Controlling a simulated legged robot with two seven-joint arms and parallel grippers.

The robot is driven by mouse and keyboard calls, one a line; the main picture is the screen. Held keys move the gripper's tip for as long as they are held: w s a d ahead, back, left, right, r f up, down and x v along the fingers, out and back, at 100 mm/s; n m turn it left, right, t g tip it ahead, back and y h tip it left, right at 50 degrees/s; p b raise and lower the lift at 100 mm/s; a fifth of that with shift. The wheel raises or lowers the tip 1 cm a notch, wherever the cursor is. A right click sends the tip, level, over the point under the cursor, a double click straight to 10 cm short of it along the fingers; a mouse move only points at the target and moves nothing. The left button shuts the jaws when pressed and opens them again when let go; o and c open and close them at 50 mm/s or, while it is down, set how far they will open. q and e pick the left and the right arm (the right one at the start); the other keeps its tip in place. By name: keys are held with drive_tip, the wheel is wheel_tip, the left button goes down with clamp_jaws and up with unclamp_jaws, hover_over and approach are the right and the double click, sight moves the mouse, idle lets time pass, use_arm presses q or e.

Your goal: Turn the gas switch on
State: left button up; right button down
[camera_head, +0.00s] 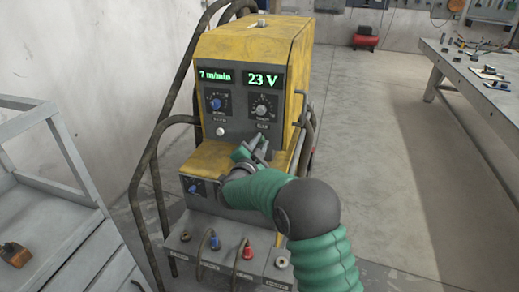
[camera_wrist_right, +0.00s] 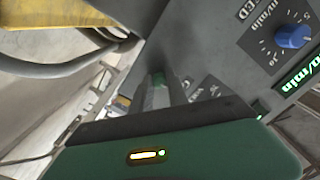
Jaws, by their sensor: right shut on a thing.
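The yellow and dark grey welding machine (camera_head: 209,151) stands upright with its front panel facing me. My right gripper (camera_head: 254,147) is at the panel's lower right part, below the grey knob (camera_head: 261,110). It is shut on a small part there, which looks like the gas switch. The fingers hide that part, so I cannot see its position. In the right wrist view the gripper's fingers (camera_wrist_right: 165,90) are close together against the dark panel. My left gripper is in no view.
A blue knob (camera_head: 216,103) and a white button (camera_head: 220,131) are on the panel's left. Another blue knob (camera_head: 193,188) is lower down. Cable sockets are along the base. A grey cart (camera_head: 40,180) is at left, and a workbench (camera_head: 455,75) at right beyond open floor.

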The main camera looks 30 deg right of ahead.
drive_tip(key=shift+f+m+b, duration=0.2)
drive_tip(key=shift+m+b, duration=1.8)
drive_tip(key=shift+m, duration=0.35)
drive_tip(key=shift+f+m+b, duration=0.15)
drive_tip(key=shift+m+b, duration=1.85)
drive_tip(key=shift+m, duration=0.35)
drive_tip(key=c, duration=1.3)
unclamp_jaws()
drive_tip(key=shift+d, duration=0.1)
drive_tip(key=shift+r, duration=0.1)
drive_tip(key=shift+s+a+r, duration=0.1)
drive_tip(key=shift+s+a, duration=0.1)
drive_tip(key=shift+a, duration=0.1)
drive_tip(key=p+v, duration=0.2)
drive_tip(key=v, duration=1.4)
drive_tip(key=shift+a, duration=0.1)
